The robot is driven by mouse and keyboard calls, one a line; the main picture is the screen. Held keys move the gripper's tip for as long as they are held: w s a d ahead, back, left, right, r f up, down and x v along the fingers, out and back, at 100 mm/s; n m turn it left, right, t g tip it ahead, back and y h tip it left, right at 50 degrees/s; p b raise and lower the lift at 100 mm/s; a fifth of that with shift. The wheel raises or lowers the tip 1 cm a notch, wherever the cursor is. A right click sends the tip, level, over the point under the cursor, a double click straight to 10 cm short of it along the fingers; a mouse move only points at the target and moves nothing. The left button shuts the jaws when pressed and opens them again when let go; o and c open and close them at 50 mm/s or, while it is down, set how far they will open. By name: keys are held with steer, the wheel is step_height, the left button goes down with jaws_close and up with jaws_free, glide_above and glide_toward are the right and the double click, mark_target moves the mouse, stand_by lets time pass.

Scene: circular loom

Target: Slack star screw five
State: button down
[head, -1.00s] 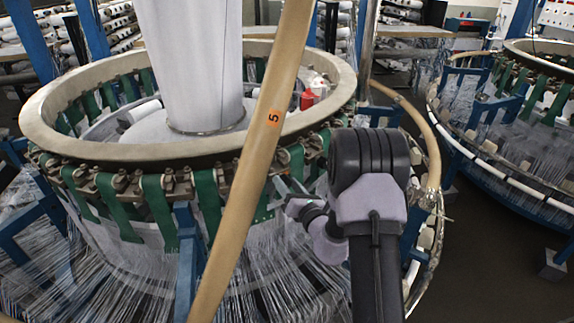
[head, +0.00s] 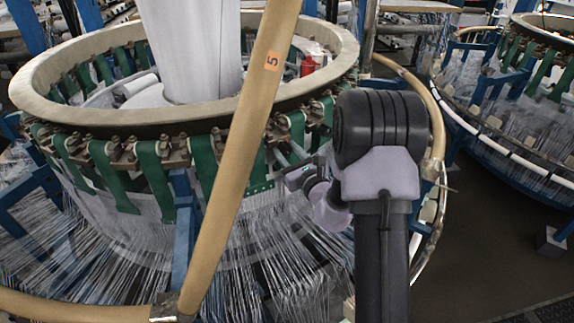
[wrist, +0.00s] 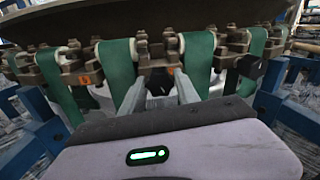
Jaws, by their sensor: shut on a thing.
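In the wrist view my gripper (wrist: 159,82) has its two grey fingers around a small dark star screw (wrist: 159,86) below the metal clamps of the ring. The screw is mostly hidden between the fingers. In the head view my gripper (head: 284,158) reaches the near right side of the loom ring, just below the clamps, and the screw cannot be made out there.
Green straps (wrist: 118,65) hang on both sides of my fingers. Another black knob (wrist: 252,67) sticks out to the right. Blue brackets (wrist: 43,130) flank the gripper. White threads (head: 265,255) fan out below the ring. A second loom (head: 510,130) stands at right, with dark floor between.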

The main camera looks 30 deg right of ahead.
steer(key=c, duration=1.3)
jaws_free()
steer(key=shift+f+n, duration=0.15)
steer(key=shift+n, duration=0.55)
steer(key=o, duration=0.3)
steer(key=shift+r+p, duration=0.2)
steer(key=shift+p, duration=0.1)
steer(key=s+b, duration=0.2)
steer(key=s, duration=0.5)
